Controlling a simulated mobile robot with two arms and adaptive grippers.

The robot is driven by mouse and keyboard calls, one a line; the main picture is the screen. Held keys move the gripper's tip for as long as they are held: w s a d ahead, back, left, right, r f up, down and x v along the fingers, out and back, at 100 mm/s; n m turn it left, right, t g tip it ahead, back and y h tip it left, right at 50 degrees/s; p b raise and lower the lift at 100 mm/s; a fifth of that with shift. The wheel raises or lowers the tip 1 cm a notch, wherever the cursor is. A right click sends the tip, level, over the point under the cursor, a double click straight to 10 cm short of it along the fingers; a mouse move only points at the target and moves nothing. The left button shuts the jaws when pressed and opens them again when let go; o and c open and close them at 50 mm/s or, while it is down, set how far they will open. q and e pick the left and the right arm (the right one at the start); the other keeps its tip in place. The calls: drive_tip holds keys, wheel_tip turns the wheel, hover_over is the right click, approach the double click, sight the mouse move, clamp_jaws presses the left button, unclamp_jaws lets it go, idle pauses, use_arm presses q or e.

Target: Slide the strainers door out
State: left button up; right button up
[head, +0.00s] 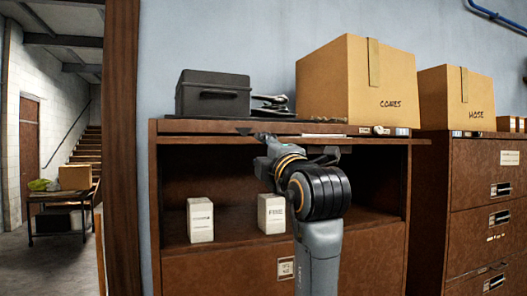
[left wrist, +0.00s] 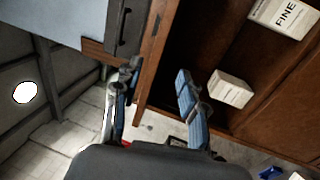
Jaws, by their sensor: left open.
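The strainers door (head: 370,140) is a brown panel pushed in at the top of the open cabinet compartment. Only its front edge shows, jutting out under the cabinet top. My left gripper (head: 265,138) is open at this edge, left of its middle. In the left wrist view the brown edge (left wrist: 152,75) runs between the two spread fingers of my left gripper (left wrist: 157,72), with gaps visible beside it. Whether a finger touches it, I cannot tell. My left forearm hides part of the compartment. My right gripper is not in view.
Two white boxes, one at left (head: 200,220) and one marked FINE (head: 271,213), stand inside the compartment. A black case (head: 213,94) and a CONES carton (head: 355,80) sit on top. A HOSE carton (head: 455,98) tops the drawer cabinet (head: 480,215) at right.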

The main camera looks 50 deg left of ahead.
sight(250, 143)
use_arm(q)
drive_tip(key=p+x, duration=0.3)
drive_tip(key=x, duration=0.5)
drive_tip(key=shift+f, duration=0.1)
drive_tip(key=shift+x, duration=1.05)
drive_tip(key=shift+w, duration=0.1)
drive_tip(key=shift+c, duration=0.6)
drive_tip(key=shift+d, duration=0.1)
clamp_jaws()
